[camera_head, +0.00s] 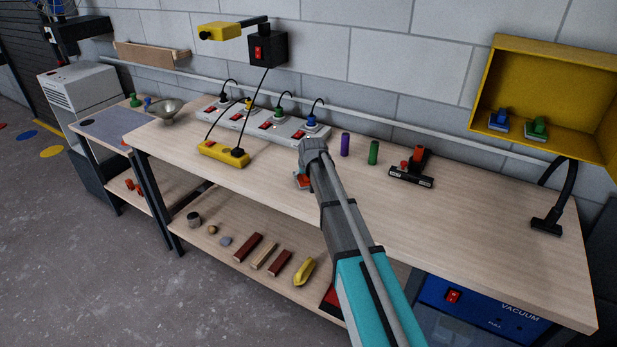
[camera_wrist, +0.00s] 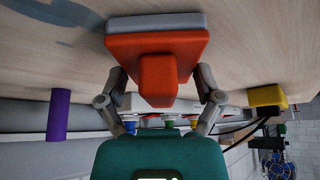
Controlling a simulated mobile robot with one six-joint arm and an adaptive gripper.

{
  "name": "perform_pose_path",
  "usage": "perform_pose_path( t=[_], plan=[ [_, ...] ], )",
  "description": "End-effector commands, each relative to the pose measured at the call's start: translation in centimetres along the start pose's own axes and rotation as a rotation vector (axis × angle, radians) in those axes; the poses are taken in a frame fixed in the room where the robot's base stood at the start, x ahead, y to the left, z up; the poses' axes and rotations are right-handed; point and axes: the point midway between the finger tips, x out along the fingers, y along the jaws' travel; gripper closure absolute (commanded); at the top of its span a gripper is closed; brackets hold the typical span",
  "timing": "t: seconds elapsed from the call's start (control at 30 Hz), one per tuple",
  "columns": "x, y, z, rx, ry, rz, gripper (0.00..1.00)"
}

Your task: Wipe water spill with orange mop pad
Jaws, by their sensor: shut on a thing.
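The orange mop pad (camera_wrist: 158,55) has an orange block handle and a grey pad along its far side. My gripper (camera_wrist: 160,82) is shut on its handle, one finger on each side. In the head view a small part of the orange mop pad (camera_head: 301,181) shows beside my arm, low over or on the bench; I cannot tell if it touches. A bluish-grey wet patch, the water spill (camera_wrist: 62,14), lies on the wood at the upper left of the wrist view, apart from the pad. In the head view my arm hides that area.
Behind the pad stand power strips (camera_head: 270,125) with plugs, a purple cylinder (camera_head: 345,145) and a green cylinder (camera_head: 374,153). A yellow socket box (camera_head: 223,153) with cables is left. A black floor head (camera_head: 410,177) is right.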

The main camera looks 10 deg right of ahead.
Motion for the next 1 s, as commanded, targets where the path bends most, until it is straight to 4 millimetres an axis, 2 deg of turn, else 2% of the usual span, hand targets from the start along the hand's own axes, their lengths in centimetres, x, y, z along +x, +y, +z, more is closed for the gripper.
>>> perform_pose_path(
  t=[0.77,1.0],
  plan=[
    [0.27,-0.04,0.21,0.0,-0.002,0.0,0.53],
    [-0.14,0.61,0.84,0.002,-0.003,0.0,0.53]
  ],
)
